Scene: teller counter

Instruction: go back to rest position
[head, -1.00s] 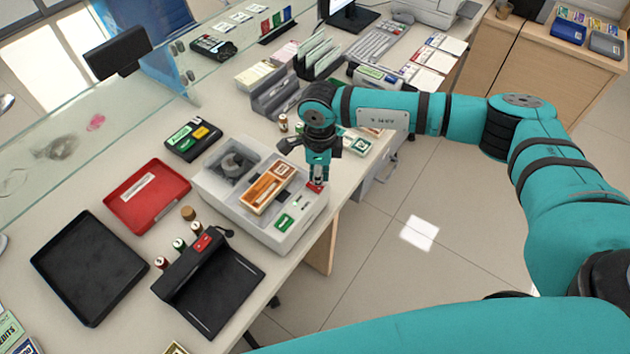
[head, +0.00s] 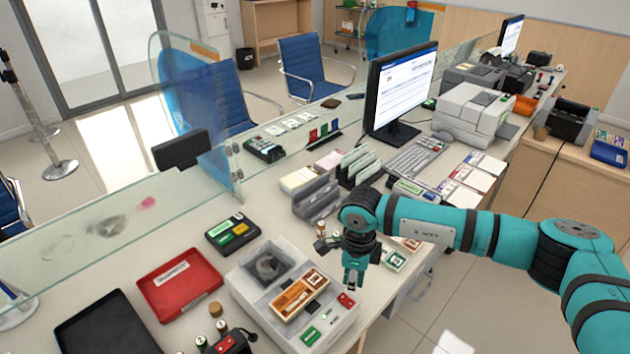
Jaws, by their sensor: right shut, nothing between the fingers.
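My right gripper (head: 353,281) points down at the right end of the grey organizer (head: 262,324) on the counter. Its fingers are shut with nothing between them. My right arm (head: 425,228) comes in from the right and passes over the counter's front edge. An orange-brown wooden tray (head: 298,295) sits in the organizer, left of the gripper. A small red item (head: 346,300) lies in the organizer just below the fingertips; I cannot tell whether they touch. My left gripper is not in view.
A red tray (head: 180,284) and a black tray (head: 105,325) lie at the left. A grey file holder (head: 316,198), a monitor (head: 402,88), a keyboard (head: 416,156) and a printer (head: 475,115) stand farther back. A glass screen (head: 90,215) runs along the far side. Open floor shows at the lower right.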

